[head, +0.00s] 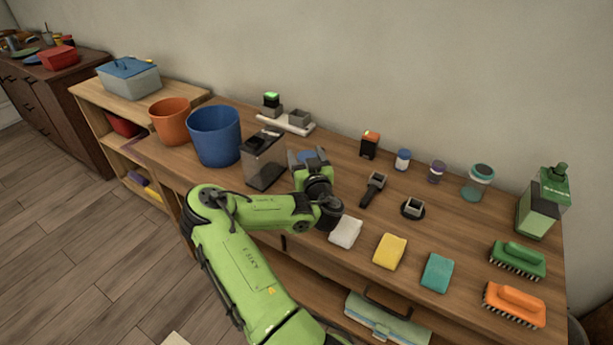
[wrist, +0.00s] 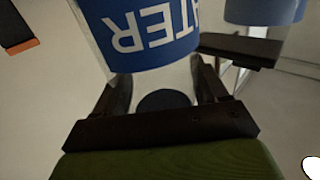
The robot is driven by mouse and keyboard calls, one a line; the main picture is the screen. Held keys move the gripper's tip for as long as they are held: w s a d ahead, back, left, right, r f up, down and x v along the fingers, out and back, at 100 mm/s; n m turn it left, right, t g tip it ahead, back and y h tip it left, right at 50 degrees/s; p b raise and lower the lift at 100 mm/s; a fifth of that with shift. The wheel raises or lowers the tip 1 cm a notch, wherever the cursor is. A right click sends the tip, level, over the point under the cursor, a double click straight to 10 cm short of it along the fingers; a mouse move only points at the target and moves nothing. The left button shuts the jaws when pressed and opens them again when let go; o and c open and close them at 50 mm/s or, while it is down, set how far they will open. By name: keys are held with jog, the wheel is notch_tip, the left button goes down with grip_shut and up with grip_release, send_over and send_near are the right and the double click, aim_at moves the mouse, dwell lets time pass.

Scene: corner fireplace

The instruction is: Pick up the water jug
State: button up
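The water jug is mostly hidden in the head view, where a blue part (head: 308,156) shows just behind my gripper (head: 322,190). In the wrist view a clear vessel with a blue band (wrist: 150,35) and upside-down white letters fills the upper middle; it appears to be the jug. My two dark fingers, seen in the wrist view (wrist: 163,90), are spread apart, one on each side of the clear part. A dark round shape (wrist: 163,100) lies between them. I cannot tell whether the fingers touch the jug.
A clear bin with a dark lid (head: 264,160) stands close on the left, beside a blue bucket (head: 215,135) and an orange bucket (head: 170,120). A small dark box with an orange top (head: 370,145) stands to the right. Sponges, including a white one (head: 346,232), lie in front.

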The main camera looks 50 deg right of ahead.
jog(key=c, duration=0.9)
jog(key=shift+r, duration=0.15)
